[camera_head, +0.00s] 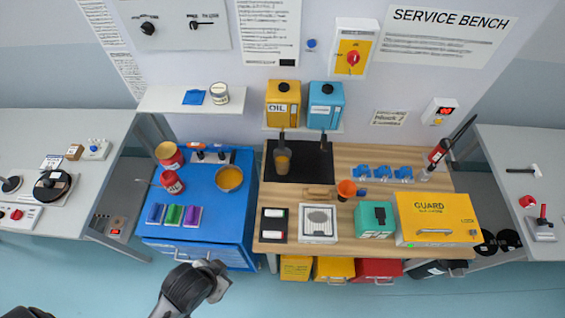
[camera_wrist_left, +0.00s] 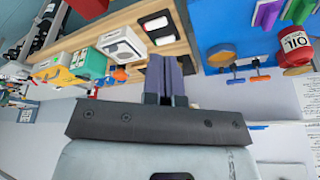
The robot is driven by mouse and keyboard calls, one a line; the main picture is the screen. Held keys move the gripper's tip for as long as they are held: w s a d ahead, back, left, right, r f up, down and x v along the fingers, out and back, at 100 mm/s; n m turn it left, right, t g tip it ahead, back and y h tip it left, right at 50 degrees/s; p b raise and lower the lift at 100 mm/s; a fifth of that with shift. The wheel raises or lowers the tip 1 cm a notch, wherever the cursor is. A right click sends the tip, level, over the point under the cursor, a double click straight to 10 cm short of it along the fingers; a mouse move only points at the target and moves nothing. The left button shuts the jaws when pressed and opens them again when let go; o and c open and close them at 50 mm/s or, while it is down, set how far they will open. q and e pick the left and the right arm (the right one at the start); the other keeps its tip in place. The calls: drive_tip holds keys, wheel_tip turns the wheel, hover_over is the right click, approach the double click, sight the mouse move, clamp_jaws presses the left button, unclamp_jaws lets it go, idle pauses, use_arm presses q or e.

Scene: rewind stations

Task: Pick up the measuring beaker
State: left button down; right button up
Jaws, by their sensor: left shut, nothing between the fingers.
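A small beaker (camera_head: 283,160) with amber-brown contents stands upright on the black mat (camera_head: 312,172) at the back left of the wooden bench, below the yellow OIL dispenser (camera_head: 283,103). My left gripper (camera_head: 217,278) is low in the head view, in front of the blue cabinet and well apart from the beaker. In the left wrist view its fingers (camera_wrist_left: 166,75) are together with nothing between them. I cannot make out the beaker in that view. My right gripper is not in view.
A blue dispenser (camera_head: 326,105) stands beside the yellow one. An orange funnel (camera_head: 346,189), a teal box (camera_head: 374,220) and a yellow GUARD case (camera_head: 436,218) are on the wooden bench. Red cans and an amber-filled bowl (camera_head: 229,178) sit on the blue cabinet (camera_head: 215,212).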

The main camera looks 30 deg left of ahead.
use_arm(q)
drive_tip(key=c, duration=1.9)
unclamp_jaws()
drive_tip(key=o, duration=1.9)
